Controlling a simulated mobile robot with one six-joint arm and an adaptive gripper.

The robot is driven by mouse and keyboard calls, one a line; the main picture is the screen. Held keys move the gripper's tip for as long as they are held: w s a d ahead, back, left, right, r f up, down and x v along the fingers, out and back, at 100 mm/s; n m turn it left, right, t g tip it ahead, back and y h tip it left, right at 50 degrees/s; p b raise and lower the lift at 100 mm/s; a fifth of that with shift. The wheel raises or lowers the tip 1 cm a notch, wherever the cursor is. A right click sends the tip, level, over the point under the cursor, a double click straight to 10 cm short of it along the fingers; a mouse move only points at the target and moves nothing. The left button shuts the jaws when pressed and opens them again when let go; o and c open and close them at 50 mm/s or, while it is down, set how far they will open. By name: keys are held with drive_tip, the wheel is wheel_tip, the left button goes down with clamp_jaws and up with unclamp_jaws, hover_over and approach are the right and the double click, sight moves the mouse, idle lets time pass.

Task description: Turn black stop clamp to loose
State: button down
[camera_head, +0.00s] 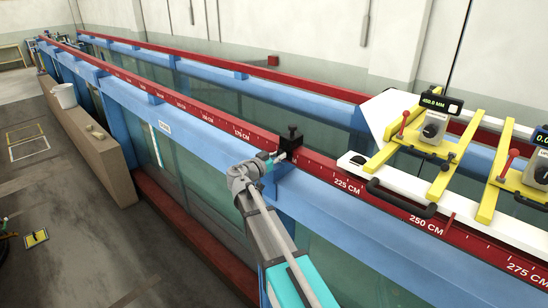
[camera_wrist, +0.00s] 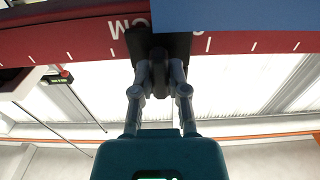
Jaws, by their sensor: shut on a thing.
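The black stop clamp (camera_head: 289,142) sits on the near red rail with the centimetre scale, just left of the 225 CM mark. It has a block body with a small knob on top. In the wrist view the clamp (camera_wrist: 178,42) shows dark against the red rail, with a rounded black knob (camera_wrist: 158,62) facing the camera. My gripper (camera_head: 275,158) reaches the clamp's near side from below. In the wrist view my gripper (camera_wrist: 159,75) has its two fingers shut on that black knob. The fingertips partly hide it.
The red scale rail (camera_head: 345,185) runs along the blue flume frame (camera_head: 205,128). Right of the clamp stands a carriage with yellow bars (camera_head: 435,183), a black handle (camera_head: 400,198) and a gauge reading 450.0 MM (camera_head: 440,103). A white bucket (camera_head: 65,95) stands at the left.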

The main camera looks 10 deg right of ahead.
drive_tip(key=n, duration=0.7)
drive_tip(key=shift+d, duration=0.1)
drive_tip(key=n, duration=0.6)
drive_tip(key=shift+n, duration=0.3)
drive_tip(key=shift+w, duration=0.1)
drive_tip(key=c, duration=1)
unclamp_jaws()
drive_tip(key=o, duration=0.4)
drive_tip(key=shift+d+f, duration=0.1)
drive_tip(key=shift+d, duration=0.15)
drive_tip(key=shift+c, duration=0.2)
drive_tip(key=shift+a, duration=0.2)
